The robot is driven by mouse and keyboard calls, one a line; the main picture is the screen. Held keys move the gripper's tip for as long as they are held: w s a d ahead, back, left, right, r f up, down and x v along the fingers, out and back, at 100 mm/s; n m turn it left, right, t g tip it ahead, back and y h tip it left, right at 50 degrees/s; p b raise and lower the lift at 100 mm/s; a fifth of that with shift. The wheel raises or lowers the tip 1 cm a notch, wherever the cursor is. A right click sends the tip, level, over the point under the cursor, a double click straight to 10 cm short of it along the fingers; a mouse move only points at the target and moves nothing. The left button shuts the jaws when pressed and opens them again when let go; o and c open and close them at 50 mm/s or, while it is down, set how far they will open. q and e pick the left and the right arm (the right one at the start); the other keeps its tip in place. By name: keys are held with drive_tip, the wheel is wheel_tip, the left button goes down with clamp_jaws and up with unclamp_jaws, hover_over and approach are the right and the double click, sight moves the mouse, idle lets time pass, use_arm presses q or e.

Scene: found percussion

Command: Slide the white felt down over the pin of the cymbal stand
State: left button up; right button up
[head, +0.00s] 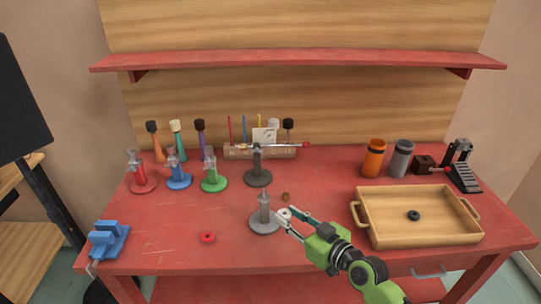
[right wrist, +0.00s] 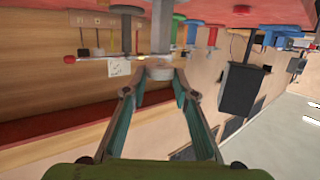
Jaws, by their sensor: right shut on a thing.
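My right gripper (head: 285,214) is shut on the white felt (head: 284,212), a small pale ring, just right of a grey stand (head: 264,220). This stand has a round base and an upright post with a thin pin; I take it as the cymbal stand. In the head view the felt looks beside the post, apart from the pin. In the right wrist view the felt (right wrist: 159,72) sits between the fingertips (right wrist: 160,84), in line with a grey post (right wrist: 162,28); whether they touch I cannot tell. My left gripper is not in view.
A red ring (head: 207,237) and a small brown piece (head: 286,196) lie nearby. A dark stand (head: 257,178) is behind. A wooden tray (head: 372,234) holding a dark ring (head: 413,215) is at right. A blue vise (head: 109,238) is at front left.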

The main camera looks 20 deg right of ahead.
drive_tip(key=w+a+r+m+h+p, duration=0.2)
drive_tip(key=w+r+p, duration=0.4)
drive_tip(key=w+r, duration=0.3)
drive_tip(key=shift+a+r+m+t+h+p, duration=0.3)
drive_tip(key=shift+a+r+m+t+h, duration=0.1)
drive_tip(key=shift+a+r+h, duration=0.45)
wheel_tip(320, 180, down, 6)
drive_tip(key=b, duration=0.3)
drive_tip(key=shift+r, duration=0.15)
drive_tip(key=shift+r, duration=0.1)
drive_tip(key=shift+p, duration=0.6)
idle(1.1)
